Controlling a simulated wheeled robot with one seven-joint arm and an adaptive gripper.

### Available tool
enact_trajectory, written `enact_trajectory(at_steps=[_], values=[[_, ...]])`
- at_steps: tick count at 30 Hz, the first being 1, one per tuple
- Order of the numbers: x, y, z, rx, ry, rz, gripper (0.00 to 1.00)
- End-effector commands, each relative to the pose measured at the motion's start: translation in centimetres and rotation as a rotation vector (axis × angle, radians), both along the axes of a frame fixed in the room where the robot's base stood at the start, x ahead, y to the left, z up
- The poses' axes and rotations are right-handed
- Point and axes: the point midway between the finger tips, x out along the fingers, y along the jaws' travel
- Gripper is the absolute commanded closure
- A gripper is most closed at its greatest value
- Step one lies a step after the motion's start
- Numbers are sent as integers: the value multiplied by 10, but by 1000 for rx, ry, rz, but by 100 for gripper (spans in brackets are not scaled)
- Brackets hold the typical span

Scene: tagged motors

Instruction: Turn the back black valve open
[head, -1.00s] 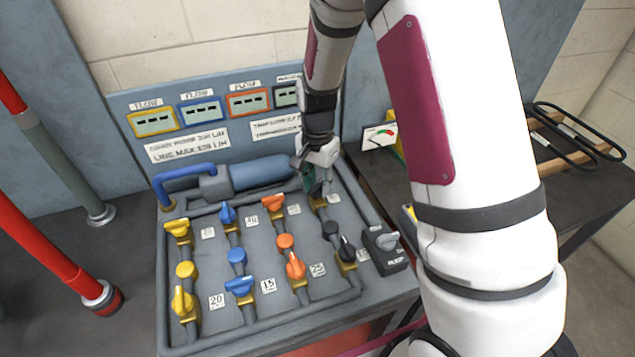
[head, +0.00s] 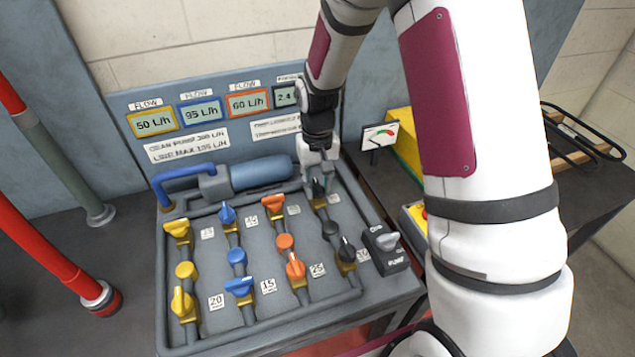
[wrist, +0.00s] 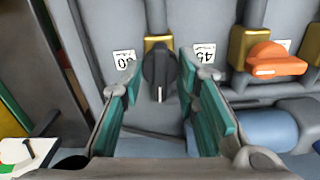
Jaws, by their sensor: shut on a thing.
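The back black valve (head: 319,190) is at the far end of the rightmost pipe on the grey board. In the wrist view its black handle (wrist: 159,75) stands over a brass body, lengthwise in line with the pipe, its white mark toward the bottom. My gripper (head: 317,183) reaches down onto it from above. In the wrist view the teal finger pads of my gripper (wrist: 161,72) are on both sides of the handle, shut on it. In the head view the fingers hide much of the handle.
The front black valve (head: 347,249) is nearer on the same pipe. An orange valve (head: 272,203) stands left of my gripper, and a blue pump cylinder (head: 262,172) lies close behind. A grey pump switch (head: 388,241) is at the right. The orange-framed display (head: 248,102) reads 60 L/h.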

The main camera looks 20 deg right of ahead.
Motion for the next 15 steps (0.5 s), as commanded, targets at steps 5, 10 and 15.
enact_trajectory(at_steps=[5, 10, 15], values=[[1, 1, 0, 1, -2, 66, 99], [1, 1, 0, 1, -2, 99, 99], [1, 1, 0, 1, -2, 107, 99]])
